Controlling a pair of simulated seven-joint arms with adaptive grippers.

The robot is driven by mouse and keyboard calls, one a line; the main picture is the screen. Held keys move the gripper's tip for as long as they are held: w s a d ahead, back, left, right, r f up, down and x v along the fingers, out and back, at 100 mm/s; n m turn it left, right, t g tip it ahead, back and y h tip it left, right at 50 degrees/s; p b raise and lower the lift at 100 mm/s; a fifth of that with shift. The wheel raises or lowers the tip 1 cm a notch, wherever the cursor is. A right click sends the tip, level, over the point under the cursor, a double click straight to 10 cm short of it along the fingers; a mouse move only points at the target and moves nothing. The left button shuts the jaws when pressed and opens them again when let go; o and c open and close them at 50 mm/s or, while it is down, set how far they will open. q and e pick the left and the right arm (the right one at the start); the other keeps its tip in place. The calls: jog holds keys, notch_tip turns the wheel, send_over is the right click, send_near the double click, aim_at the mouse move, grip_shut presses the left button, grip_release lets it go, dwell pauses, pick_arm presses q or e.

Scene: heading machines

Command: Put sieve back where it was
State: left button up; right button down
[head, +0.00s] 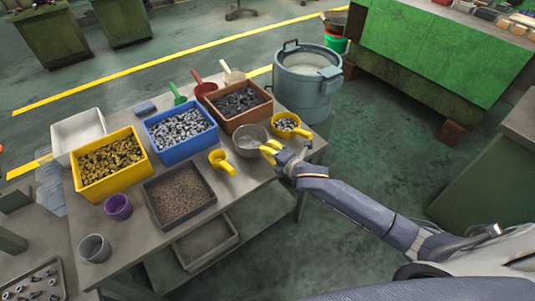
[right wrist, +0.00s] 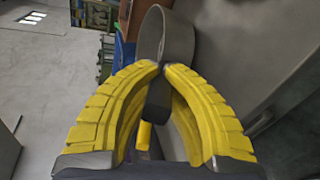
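The sieve (head: 248,141) is a grey round sieve with a pale inside, at the right part of the table beside the brown bin. In the right wrist view its grey rim (right wrist: 178,42) shows beyond the fingertips, with a dark handle (right wrist: 158,112) between the fingers. My right gripper (head: 268,151) has yellow fingers, which close on the sieve at its handle side; they also show in the right wrist view (right wrist: 162,68). I cannot tell whether the sieve touches the table. My left gripper is not in view.
A yellow cup with bits (head: 287,128) stands just right of the sieve, and another yellow cup (head: 222,161) to its left. Brown (head: 238,121), blue (head: 181,149) and yellow (head: 108,183) bins and a dark tray (head: 205,199) fill the table. A grey-blue drum (head: 307,95) stands behind.

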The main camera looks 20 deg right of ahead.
jog(key=shift+f, duration=1)
jog(key=c, duration=1.5)
grip_release()
jog(key=shift+f, duration=0.1)
